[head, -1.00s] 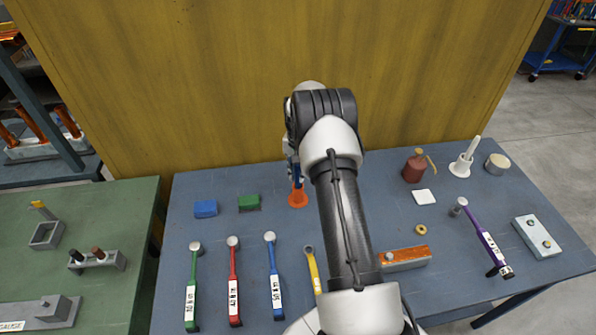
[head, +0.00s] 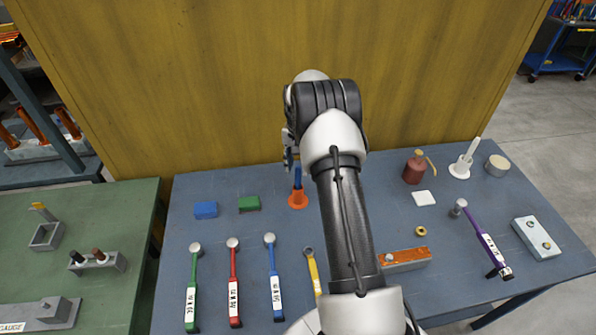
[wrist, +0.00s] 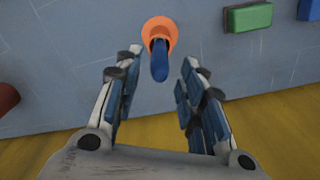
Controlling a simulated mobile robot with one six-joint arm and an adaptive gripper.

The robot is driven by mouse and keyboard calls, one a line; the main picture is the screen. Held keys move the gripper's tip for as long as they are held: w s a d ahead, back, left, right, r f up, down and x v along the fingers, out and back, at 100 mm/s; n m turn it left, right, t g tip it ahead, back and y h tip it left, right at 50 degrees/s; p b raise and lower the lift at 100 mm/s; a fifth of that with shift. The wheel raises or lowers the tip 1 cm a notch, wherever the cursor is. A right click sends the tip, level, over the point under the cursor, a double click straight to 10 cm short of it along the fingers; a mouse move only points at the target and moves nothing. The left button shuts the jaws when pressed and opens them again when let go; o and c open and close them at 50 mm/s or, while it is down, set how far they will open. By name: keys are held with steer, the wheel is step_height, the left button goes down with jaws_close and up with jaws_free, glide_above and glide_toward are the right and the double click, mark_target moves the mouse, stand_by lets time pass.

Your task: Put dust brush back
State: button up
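The dust brush (head: 298,178) shows as a blue handle standing in an orange round holder (head: 298,201) on the blue-grey table. The wrist view also shows the blue handle (wrist: 159,68) and the orange holder (wrist: 161,28). My gripper (wrist: 160,60) is open, with a finger on each side of the handle's line and clear gaps to both. In the head view my gripper (head: 289,152) is above and slightly left of the handle, partly hidden by my arm. The brush's lower end is hidden inside the holder.
A blue block (head: 206,209) and a green block (head: 249,204) lie left of the holder. Several torque-wrench-like tools lie in front. A red can (head: 415,168) and a white holder with a white handle (head: 464,163) stand at right. A yellow wall (head: 220,90) rises behind the table.

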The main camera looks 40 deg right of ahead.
step_height(320, 180, up, 7)
steer(key=shift+r, duration=0.2)
steer(key=s+a+r+n+t, duration=0.1)
steer(key=s+a+r+n, duration=0.1)
steer(key=s+a+r, duration=0.35)
steer(key=s+a+r+n+t, duration=0.1)
steer(key=s+a+r, duration=0.1)
steer(key=a+r, duration=0.55)
steer(key=s+a+r+n, duration=0.2)
steer(key=s+a+r, duration=0.2)
steer(key=r, duration=0.5)
steer(key=s+a+n+t, duration=0.1)
steer(key=s+a, duration=0.4)
steer(key=s, duration=0.6)
steer(key=s+a+f+n+t, duration=0.1)
steer(key=s+a+n, duration=0.3)
steer(key=s, duration=0.7)
steer(key=shift+a+f+n+t, duration=0.3)
steer(key=shift+a, duration=0.55)
steer(key=shift+s, duration=0.15)
